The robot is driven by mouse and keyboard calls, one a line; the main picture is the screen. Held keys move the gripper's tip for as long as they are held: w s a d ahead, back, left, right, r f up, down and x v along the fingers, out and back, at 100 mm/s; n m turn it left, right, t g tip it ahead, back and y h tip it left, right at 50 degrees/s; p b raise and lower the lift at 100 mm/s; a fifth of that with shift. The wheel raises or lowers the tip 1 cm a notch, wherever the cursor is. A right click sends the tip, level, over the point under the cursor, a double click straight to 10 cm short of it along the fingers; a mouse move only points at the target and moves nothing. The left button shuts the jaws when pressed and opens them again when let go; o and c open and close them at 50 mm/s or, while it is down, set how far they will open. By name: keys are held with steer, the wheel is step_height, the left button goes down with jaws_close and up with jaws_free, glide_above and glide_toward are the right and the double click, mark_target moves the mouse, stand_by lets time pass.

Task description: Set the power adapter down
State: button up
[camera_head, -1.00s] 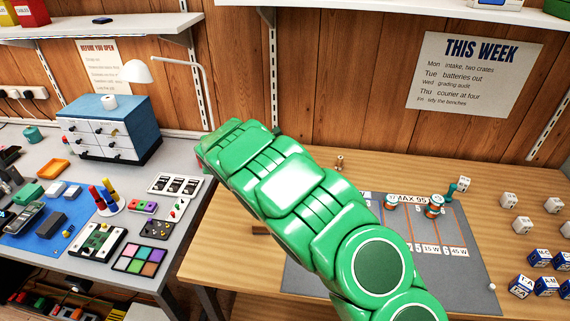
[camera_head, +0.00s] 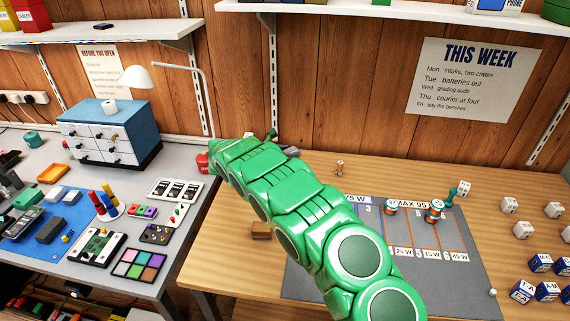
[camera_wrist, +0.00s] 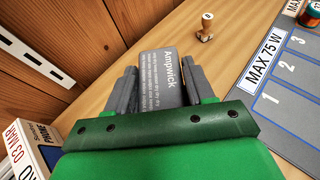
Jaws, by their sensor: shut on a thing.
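The power adapter is a dark grey block (camera_wrist: 163,68) with white print reading "Ampwick" in the wrist view. My gripper (camera_wrist: 163,88) is shut on it, with one dark finger along each side. The adapter is over the wooden bench (camera_wrist: 120,60); whether its underside touches the wood cannot be told. In the head view my green arm hides most of the gripper, and only a small grey part shows beyond the arm.
A grey mat (camera_head: 465,265) with numbered bays and a "MAX 75 W" label (camera_wrist: 263,58) lies to the right. A small wooden stamp (camera_wrist: 206,27) stands ahead. A printed box (camera_wrist: 25,150) is at the lower left. Lettered cubes (camera_head: 541,262) stand far right.

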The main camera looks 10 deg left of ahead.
steer(key=shift+w+a+f, duration=0.1)
steer(key=shift+w, duration=0.35)
steer(key=shift+w+a+f, duration=0.2)
steer(key=shift+w+f, duration=0.2)
steer(key=shift+f, duration=0.3)
steer(key=shift+w+a+f, duration=0.2)
steer(key=shift+w+f, duration=0.4)
steer(key=shift+f, duration=0.05)
steer(key=shift+w+a+f, duration=0.2)
steer(key=shift+w+f, duration=0.35)
steer(key=shift+f, duration=0.15)
steer(key=shift+w+a+f, duration=0.2)
steer(key=shift+w+f, duration=0.4)
steer(key=shift+f, duration=0.05)
steer(key=shift+f, duration=0.1)
steer(key=shift+w+f, duration=0.2)
steer(key=shift+f, duration=1.5)
steer(key=shift+f, duration=0.15)
steer(key=o, duration=1.1)
